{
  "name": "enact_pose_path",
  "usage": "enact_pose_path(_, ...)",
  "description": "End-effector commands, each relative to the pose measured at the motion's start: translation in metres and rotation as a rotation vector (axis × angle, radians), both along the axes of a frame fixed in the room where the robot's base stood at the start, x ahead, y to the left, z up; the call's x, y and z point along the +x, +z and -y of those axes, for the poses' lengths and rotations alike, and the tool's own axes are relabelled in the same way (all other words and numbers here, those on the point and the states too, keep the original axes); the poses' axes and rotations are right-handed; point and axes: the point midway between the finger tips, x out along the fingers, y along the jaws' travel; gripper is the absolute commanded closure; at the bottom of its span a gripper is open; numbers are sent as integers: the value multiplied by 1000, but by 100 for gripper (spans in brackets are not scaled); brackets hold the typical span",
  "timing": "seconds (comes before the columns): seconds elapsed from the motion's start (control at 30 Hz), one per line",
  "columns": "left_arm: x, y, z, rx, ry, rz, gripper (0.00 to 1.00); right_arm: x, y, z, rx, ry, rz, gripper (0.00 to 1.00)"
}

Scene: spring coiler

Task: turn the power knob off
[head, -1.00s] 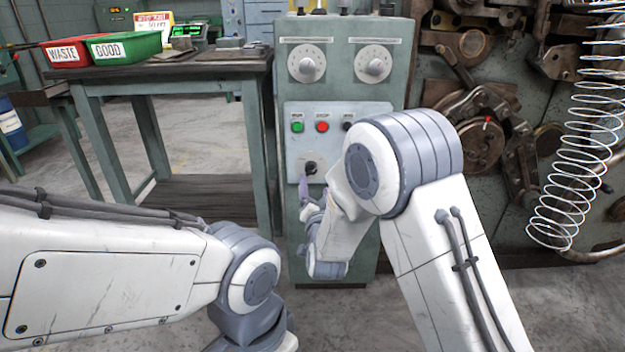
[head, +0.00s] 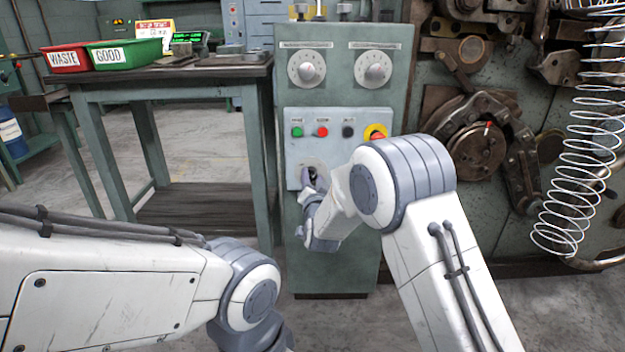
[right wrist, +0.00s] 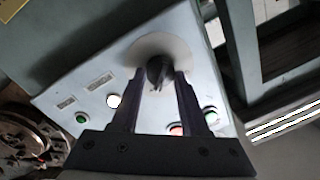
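The power knob is a dark knob on a pale round plate low on the white control panel (head: 293,153). In the right wrist view the knob (right wrist: 158,71) sits between the two dark fingertips of my right gripper (right wrist: 160,78). The fingers stand apart, one on each side of the knob; whether they touch it is hard to tell. In the head view my right gripper (head: 311,182) is at the knob and partly hides it. My left arm comes in from the left, but its gripper is out of view.
Above the knob are a green button (head: 297,132), a red button (head: 322,131), a black selector (head: 348,131) and a red-and-yellow emergency stop (head: 376,134). Two dials sit higher. A workbench (head: 170,72) with bins stands left, and coiler machinery with a hanging spring (head: 590,140) right.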

Motion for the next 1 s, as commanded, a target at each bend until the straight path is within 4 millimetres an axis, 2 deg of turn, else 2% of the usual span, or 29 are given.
enact_pose_path(0.03, 0, 0, 0, 0, 0, 0, 100, 0, 0, 0, 0, 0, 0, 94)
enact_pose_path(0.07, 0, 0, 0, 0, 0, 0, 100, 0, 0, 0, 0, 0, 0, 100)
enact_pose_path(0.47, 0, 8, 0, 0, 0, 0, 100, 0, 1, 0, -68, 0, -2, 100)
enact_pose_path(0.67, 0, 20, 0, 0, 0, 0, 100, 0, 3, -1, -202, 1, -3, 100)
enact_pose_path(1.0, 0, 47, 0, 0, 0, 0, 100, -1, 5, -2, -518, 1, -2, 100)
